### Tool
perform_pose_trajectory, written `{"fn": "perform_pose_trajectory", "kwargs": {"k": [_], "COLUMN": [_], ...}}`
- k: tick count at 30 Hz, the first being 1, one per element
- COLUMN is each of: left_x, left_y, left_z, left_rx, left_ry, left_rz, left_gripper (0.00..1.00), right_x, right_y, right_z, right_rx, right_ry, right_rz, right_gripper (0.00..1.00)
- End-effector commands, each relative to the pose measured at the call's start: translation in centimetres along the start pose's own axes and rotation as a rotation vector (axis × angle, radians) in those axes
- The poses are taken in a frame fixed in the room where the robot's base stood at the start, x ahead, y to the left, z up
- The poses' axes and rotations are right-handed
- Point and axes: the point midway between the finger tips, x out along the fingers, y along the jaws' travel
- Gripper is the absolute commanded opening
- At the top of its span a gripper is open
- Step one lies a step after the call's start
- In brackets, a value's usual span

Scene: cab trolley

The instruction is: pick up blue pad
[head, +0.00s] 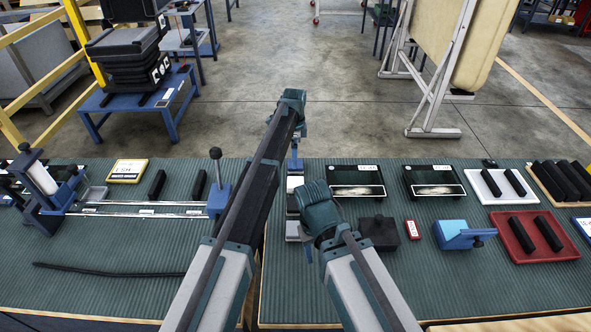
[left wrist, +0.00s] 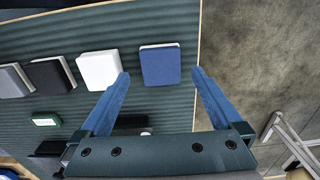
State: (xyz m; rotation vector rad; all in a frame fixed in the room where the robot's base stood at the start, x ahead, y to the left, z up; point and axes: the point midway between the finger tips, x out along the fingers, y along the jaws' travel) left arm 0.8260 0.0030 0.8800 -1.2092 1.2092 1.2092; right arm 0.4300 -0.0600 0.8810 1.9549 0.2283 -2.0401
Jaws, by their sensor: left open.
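The blue pad (left wrist: 160,65) lies flat on the green ribbed mat close to the table's edge, in the left wrist view. My left gripper (left wrist: 160,75) is open and empty, with its two blue fingers apart and the pad showing between and just past their tips. In the head view my left gripper (head: 295,154) is over the far edge of the table, and I cannot clearly make out the blue pad there. My right gripper is mostly hidden behind its own wrist in the head view, so its jaws cannot be judged.
A white pad (left wrist: 99,70) lies close beside the blue one, then a black pad (left wrist: 50,75) and a grey pad (left wrist: 13,81). Black trays (head: 357,181), a black block (head: 379,232) and a red tray (head: 522,250) stand to the right. Floor lies past the edge.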

Motion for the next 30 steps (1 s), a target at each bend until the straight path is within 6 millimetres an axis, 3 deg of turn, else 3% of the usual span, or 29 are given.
{"fn": "perform_pose_trajectory", "kwargs": {"k": [1,7,17,30], "left_x": [1.2,3.6,3.7,3.7], "left_y": [-0.1,-0.1,-0.1,-0.1], "left_z": [-0.2,-0.3,-0.3,-0.3], "left_rx": [0.0,0.0,0.0,0.0], "left_ry": [0.0,0.0,0.0,0.0], "left_rz": [0.0,0.0,0.0,0.0], "left_gripper": [1.0,1.0,1.0,0.21], "right_x": [1.2,3.6,3.7,3.7], "right_y": [-0.1,-0.3,-0.3,-0.3], "right_z": [-0.1,-0.2,-0.2,-0.2], "right_rx": [0.0,0.0,0.0,0.0], "right_ry": [0.0,0.0,0.0,0.0], "right_rz": [0.0,0.0,0.0,0.0], "right_gripper": [0.5,0.5,0.5,0.5]}}
